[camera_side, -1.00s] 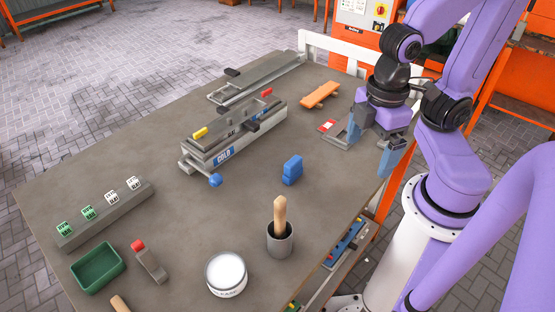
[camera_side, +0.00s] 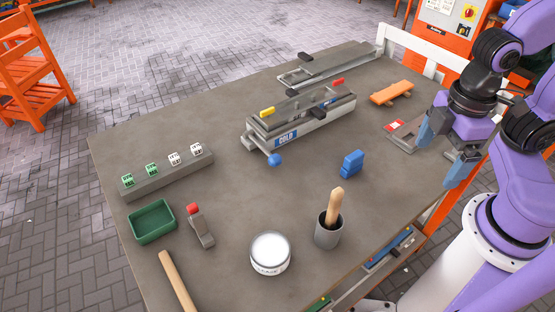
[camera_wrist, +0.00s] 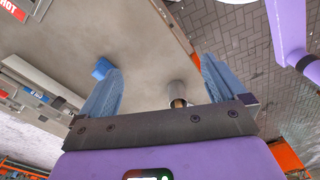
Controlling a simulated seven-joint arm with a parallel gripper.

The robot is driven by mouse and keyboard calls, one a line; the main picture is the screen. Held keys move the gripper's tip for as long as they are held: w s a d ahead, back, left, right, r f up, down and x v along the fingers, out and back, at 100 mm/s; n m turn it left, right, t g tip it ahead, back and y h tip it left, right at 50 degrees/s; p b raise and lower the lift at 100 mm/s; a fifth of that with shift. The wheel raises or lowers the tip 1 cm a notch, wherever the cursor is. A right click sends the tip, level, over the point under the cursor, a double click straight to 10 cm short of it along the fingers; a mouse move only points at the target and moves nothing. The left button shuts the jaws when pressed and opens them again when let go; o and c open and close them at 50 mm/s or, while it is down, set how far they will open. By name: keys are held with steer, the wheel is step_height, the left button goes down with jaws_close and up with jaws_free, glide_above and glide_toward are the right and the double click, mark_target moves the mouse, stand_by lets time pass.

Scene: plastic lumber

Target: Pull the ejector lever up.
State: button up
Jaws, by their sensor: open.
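A grey mold (camera_side: 318,125) with a COLD label lies on the table. A rod with a blue ball knob (camera_side: 275,160) sticks out of its near left end, low beside the body; it looks like the ejector lever. Yellow (camera_side: 267,112) and red (camera_side: 338,82) grips sit on the mold's top. My gripper (camera_side: 442,156) is open and empty at the table's right edge, well to the right of the mold. In the wrist view, my gripper (camera_wrist: 160,66) shows both fingers spread with nothing between them. There the mold is partly visible at the left edge, and the knob is not clear.
A blue block (camera_side: 351,163) stands between mold and gripper. A cup with a wooden handle (camera_side: 328,232), a white tin (camera_side: 270,253), a green tray (camera_side: 152,222) and a red-tipped grey piece (camera_side: 201,228) are nearer. An orange piece (camera_side: 391,93) lies behind.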

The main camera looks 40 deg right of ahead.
stand_by(0.4)
steer(key=shift+w+a, duration=0.15)
steer(key=c, duration=0.7)
step_height(320, 180, up, 2)
steer(key=m, duration=1.3)
glide_above(274, 156)
step_height(274, 156, down, 17)
steer(key=shift+f, duration=0.1)
jaws_close()
